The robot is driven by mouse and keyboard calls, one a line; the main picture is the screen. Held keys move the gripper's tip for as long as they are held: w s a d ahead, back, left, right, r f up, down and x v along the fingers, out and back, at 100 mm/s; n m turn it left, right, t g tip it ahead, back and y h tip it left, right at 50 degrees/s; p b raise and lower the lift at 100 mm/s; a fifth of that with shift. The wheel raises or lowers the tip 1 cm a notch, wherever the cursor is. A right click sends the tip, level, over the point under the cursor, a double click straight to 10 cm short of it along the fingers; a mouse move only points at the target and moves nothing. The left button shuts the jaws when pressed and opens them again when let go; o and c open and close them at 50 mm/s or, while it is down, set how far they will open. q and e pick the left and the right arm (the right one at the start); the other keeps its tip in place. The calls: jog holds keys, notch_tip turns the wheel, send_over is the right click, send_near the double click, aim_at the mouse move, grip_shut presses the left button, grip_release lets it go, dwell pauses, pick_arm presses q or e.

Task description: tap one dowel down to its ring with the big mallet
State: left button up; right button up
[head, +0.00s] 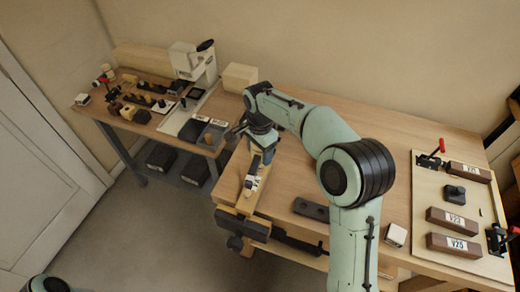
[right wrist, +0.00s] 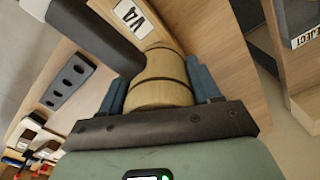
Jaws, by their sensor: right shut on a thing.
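My right gripper (head: 262,152) is over the left end of the main bench, above a pale wooden block (head: 249,200) with a white label. In the right wrist view its blue fingers (right wrist: 160,92) are shut on a thick, pale wooden cylinder with dark bands, which looks like part of the big mallet (right wrist: 163,75). The board marked V4 (right wrist: 120,50) lies beyond. I cannot make out a dowel or its ring. My left gripper is out of view.
A dark plate with holes (head: 311,209) lies on the bench right of the gripper. Farther right, a pale board (head: 430,190) carries labelled brown blocks (head: 453,219) and red-handled clamps. A side bench (head: 140,122) at left holds small parts. The bench's back middle is clear.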

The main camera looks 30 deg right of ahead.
notch_tip(320, 180, down, 3)
jog(key=shift+s+r+b, duration=0.1)
jog(key=shift+r+b, duration=0.1)
jog(key=shift+b, duration=0.25)
jog(key=shift+s+r, duration=0.1)
jog(key=shift+r, duration=0.05)
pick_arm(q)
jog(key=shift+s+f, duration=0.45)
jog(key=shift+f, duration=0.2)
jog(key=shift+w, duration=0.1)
